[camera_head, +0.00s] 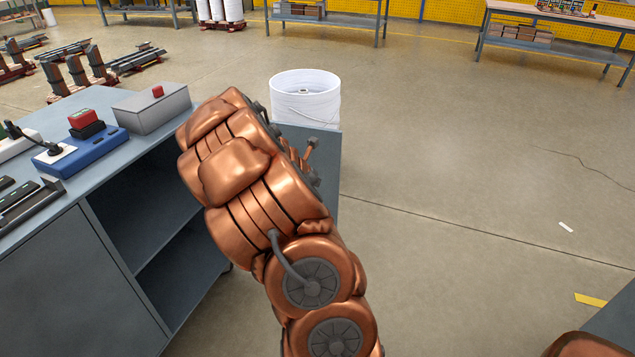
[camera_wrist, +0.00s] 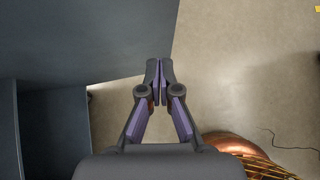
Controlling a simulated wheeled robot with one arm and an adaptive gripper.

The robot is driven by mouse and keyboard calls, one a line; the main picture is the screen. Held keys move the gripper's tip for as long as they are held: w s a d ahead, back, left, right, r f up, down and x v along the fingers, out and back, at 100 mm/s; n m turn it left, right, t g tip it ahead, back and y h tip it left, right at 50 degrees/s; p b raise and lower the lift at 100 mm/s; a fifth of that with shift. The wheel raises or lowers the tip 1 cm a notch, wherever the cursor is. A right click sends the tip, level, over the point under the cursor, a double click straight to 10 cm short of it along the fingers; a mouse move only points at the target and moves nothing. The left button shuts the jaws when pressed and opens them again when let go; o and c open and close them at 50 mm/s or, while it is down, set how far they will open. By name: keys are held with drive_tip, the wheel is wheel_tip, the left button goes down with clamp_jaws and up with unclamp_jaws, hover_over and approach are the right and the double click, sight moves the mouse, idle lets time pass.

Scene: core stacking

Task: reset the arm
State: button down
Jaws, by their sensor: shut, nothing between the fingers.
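My gripper (camera_wrist: 160,70) shows in the wrist view. Its two dark fingers with purple pads meet at the tips, shut and empty. Beneath and beside it are bare floor and the grey side of a bench (camera_wrist: 80,45). In the head view my copper-coloured arm is folded up in the middle of the picture. The gripper cannot be made out there, hidden by the arm.
A grey workbench (camera_head: 85,235) stands at left, with a blue box (camera_head: 85,152), a grey box (camera_head: 150,110) with a red button, and dark tools on it. A white bin (camera_head: 305,97) stands behind my arm.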

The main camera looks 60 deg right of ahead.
drive_tip(key=shift+s+v, duration=0.15)
drive_tip(key=shift+v, duration=1)
drive_tip(key=shift+s+v, duration=0.15)
drive_tip(key=shift+v, duration=0.95)
drive_tip(key=s+a+r+m+g, duration=0.1)
drive_tip(key=s+a+r+m, duration=0.1)
drive_tip(key=a+r+m, duration=0.3)
drive_tip(key=s+a+r+m, duration=0.3)
drive_tip(key=a+m, duration=0.2)
drive_tip(key=a, duration=0.2)
drive_tip(key=s+a+m+g+y, duration=0.1)
drive_tip(key=s+a+m+y, duration=0.3)
drive_tip(key=a, duration=0.7)
drive_tip(key=s+a+m+g+y, duration=0.1)
drive_tip(key=s+a+m+y, duration=0.1)
drive_tip(key=s+a, duration=0.65)
drive_tip(key=s+a+m+g+y, duration=0.1)
drive_tip(key=s+a+m+y, duration=0.25)
drive_tip(key=a, duration=0.85)
wheel_tip(320, 180, up, 13)
drive_tip(key=a+t+p, duration=0.1)
drive_tip(key=p, duration=1.2)
